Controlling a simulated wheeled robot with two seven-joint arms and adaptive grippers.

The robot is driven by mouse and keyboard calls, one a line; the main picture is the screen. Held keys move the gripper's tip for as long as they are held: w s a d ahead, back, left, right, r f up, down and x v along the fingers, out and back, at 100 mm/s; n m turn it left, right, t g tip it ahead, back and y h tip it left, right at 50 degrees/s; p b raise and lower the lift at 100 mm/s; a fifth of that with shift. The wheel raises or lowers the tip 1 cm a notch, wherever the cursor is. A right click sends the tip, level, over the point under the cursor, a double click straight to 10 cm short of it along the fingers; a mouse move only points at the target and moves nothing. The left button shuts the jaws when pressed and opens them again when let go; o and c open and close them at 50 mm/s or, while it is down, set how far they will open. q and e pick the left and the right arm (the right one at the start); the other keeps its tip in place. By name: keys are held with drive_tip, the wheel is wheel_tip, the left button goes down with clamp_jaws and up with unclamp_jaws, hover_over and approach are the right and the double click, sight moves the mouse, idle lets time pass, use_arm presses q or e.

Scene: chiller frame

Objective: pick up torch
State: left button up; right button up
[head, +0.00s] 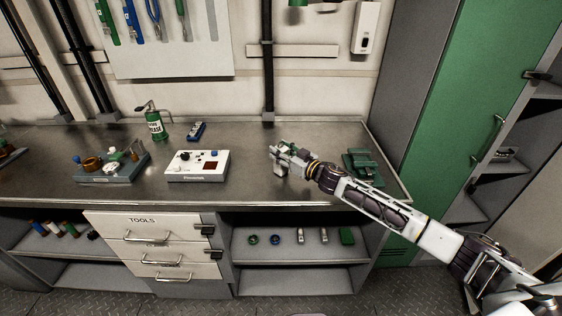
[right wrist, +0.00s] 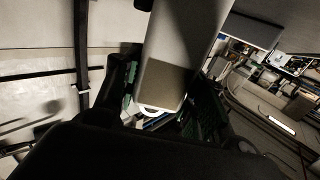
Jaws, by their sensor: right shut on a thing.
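My right gripper (head: 284,156) is over the right part of the metal worktop and is shut on the torch. In the right wrist view the torch (right wrist: 178,55) is a pale grey, boxy body with a tan-grey lower face and a white rounded edge at the bottom. It stands between the dark fingers of the gripper (right wrist: 165,95). In the head view the fingers mostly hide it, and I cannot tell whether it touches the worktop. My left gripper is not in view.
On the worktop (head: 250,190) are a white control box (head: 198,168), a green grease can (head: 155,125), a small blue device (head: 196,131), a grey fixture (head: 112,168) and a green case (head: 362,167) by the forearm. A green locker (head: 470,100) stands right. Small items lie on lower shelves.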

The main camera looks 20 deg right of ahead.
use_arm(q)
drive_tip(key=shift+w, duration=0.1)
use_arm(e)
drive_tip(key=shift+c, duration=0.6)
drive_tip(key=shift+r, duration=0.15)
